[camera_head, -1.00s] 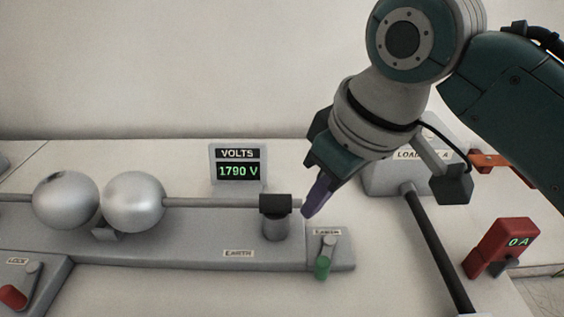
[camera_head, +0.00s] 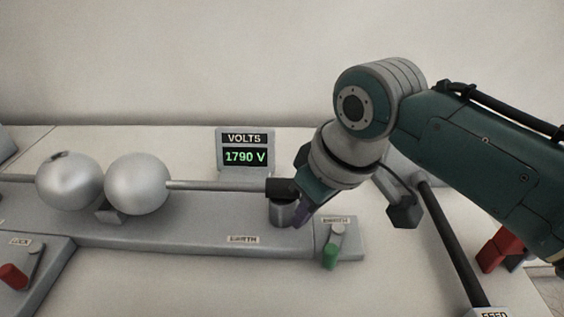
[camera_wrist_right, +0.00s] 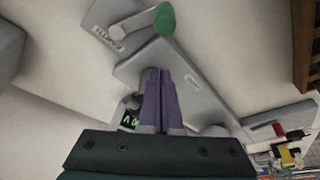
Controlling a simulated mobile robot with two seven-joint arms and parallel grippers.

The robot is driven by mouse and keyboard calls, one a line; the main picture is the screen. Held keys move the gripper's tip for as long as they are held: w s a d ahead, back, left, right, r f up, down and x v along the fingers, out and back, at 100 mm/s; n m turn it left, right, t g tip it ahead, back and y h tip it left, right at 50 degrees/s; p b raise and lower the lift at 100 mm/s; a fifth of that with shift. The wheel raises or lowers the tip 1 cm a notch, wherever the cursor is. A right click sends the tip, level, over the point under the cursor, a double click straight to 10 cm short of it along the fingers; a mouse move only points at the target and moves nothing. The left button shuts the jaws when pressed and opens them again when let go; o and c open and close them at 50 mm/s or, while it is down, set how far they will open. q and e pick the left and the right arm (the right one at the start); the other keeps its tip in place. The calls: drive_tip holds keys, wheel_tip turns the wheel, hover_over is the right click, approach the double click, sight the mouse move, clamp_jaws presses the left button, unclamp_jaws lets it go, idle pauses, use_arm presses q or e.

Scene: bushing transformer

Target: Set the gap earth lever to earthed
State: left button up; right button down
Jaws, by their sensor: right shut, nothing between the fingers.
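The gap earth lever (camera_head: 332,246) has a grey arm and a green end, and sits on a small grey plate at the right end of the long grey base (camera_head: 190,232). Its green end points toward the front. In the right wrist view the lever's green end (camera_wrist_right: 164,18) is at the top, beyond the fingers. My right gripper (camera_head: 299,220) is shut and empty, its purple fingers beside the grey post at the rod's end, left of and behind the lever. The right wrist view shows the two purple fingers (camera_wrist_right: 161,75) together. My left gripper is not in view.
Two silver spheres (camera_head: 137,184) stand on the base at left. The volts display (camera_head: 246,152) behind reads 1790 V. Another lever with a red end (camera_head: 14,276) is at lower left.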

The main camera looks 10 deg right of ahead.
sight(311, 248)
drive_tip(key=shift+x, duration=0.95)
drive_tip(key=s, duration=0.1)
drive_tip(key=s+d+p, duration=0.1)
drive_tip(key=s+p, duration=0.1)
drive_tip(key=shift+d+r, duration=0.3)
drive_tip(key=shift+s+d+f, duration=0.15)
drive_tip(key=shift+s+d, duration=0.05)
drive_tip(key=shift+s, duration=0.15)
